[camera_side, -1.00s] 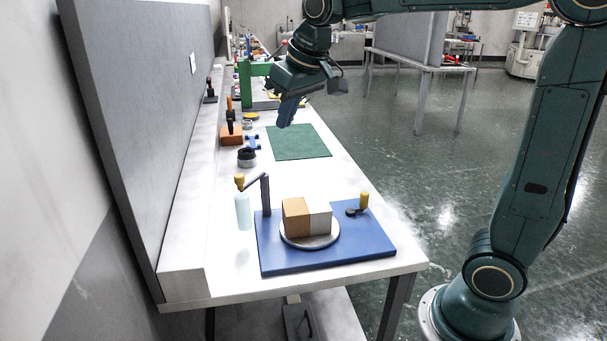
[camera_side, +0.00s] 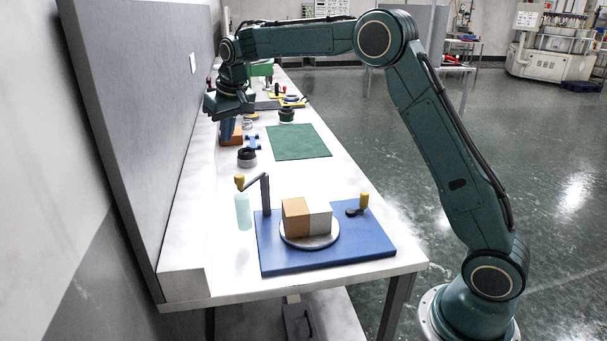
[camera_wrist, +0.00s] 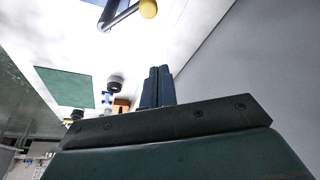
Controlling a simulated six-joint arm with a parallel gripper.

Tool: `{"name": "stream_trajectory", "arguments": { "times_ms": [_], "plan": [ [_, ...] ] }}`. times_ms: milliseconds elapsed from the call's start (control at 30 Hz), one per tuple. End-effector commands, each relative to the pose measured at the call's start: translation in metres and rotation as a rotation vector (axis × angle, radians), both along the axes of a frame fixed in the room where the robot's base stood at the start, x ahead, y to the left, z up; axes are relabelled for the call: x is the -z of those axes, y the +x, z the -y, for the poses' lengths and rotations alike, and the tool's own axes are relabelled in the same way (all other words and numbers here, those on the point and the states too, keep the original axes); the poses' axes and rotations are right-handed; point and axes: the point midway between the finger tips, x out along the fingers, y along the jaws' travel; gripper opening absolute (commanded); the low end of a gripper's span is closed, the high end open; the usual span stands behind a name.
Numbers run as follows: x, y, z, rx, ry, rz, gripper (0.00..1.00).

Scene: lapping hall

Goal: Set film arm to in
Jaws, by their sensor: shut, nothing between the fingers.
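The film arm (camera_side: 265,193) is a dark post at the back left corner of a blue base board (camera_side: 320,262). Its bar reaches left to a yellow knob (camera_side: 239,181), beyond the board's left edge. A pale blue film piece (camera_side: 243,211) hangs below the knob. In the wrist view the bar (camera_wrist: 121,18) and the yellow knob (camera_wrist: 148,9) show at the top. A brown and grey block (camera_side: 296,217) sits on a round plate (camera_side: 309,244) on the board. My gripper (camera_side: 227,133) is shut and empty, farther back along the bench, apart from the film arm; its fingertips show in the wrist view (camera_wrist: 158,70).
A small crank with a yellow knob (camera_side: 363,201) stands at the board's right. A dark ring (camera_side: 246,158), a blue part (camera_side: 253,141), an orange block (camera_side: 236,139) and a green mat (camera_side: 299,142) lie behind. A grey panel (camera_side: 150,120) borders the left.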

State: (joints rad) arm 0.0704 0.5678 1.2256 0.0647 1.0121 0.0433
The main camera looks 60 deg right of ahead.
Motion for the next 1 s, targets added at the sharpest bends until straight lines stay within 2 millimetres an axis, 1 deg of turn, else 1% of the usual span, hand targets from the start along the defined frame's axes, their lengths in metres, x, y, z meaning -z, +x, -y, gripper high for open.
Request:
{"name": "stream_trajectory", "arguments": {
  "times_ms": [267, 467, 667, 1000],
  "plan": [
    [0.003, 0.002, 0.001, 0.001, 0.000, -0.001, 0.00],
    [0.012, 0.005, 0.001, 0.001, 0.000, -0.002, 0.00],
    [0.034, 0.012, 0.002, 0.001, 0.000, -0.004, 0.00],
    [0.079, 0.027, 0.005, 0.001, 0.000, -0.003, 0.00]
  ]
}}
